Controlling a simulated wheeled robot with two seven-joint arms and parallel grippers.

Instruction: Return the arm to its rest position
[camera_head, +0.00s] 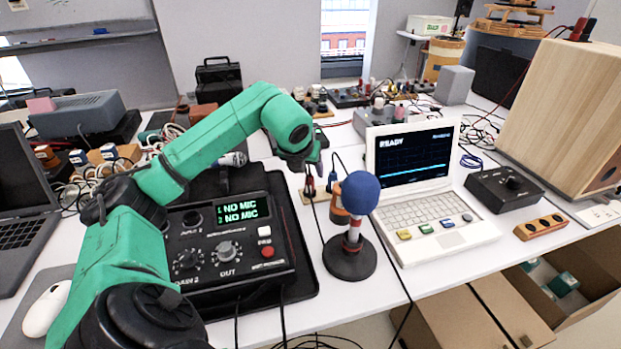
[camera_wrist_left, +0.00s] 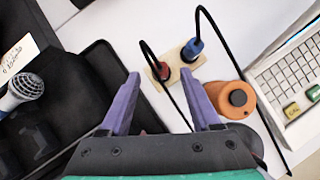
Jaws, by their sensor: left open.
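My left arm, green, reaches in from the left over a black audio box (camera_head: 232,238) whose display reads "NO MIC" twice. My left gripper (camera_head: 315,160) is open and empty above the table, behind the box and left of the laptop. In the left wrist view its two purple fingers (camera_wrist_left: 160,85) stand apart, with nothing between them. Beyond the fingertips is a small wooden block with a red and a blue plug (camera_wrist_left: 178,62). An orange cylinder (camera_wrist_left: 232,98) lies to the right of the right finger. My right gripper is not in view.
A microphone with a blue foam ball (camera_head: 360,192) stands on a round black base, close to the right of the gripper. A white laptop (camera_head: 440,215) reads "READY". A silver-headed microphone (camera_wrist_left: 22,90) lies on black foam. Cables cross the table. A wooden speaker cabinet (camera_head: 565,110) stands right.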

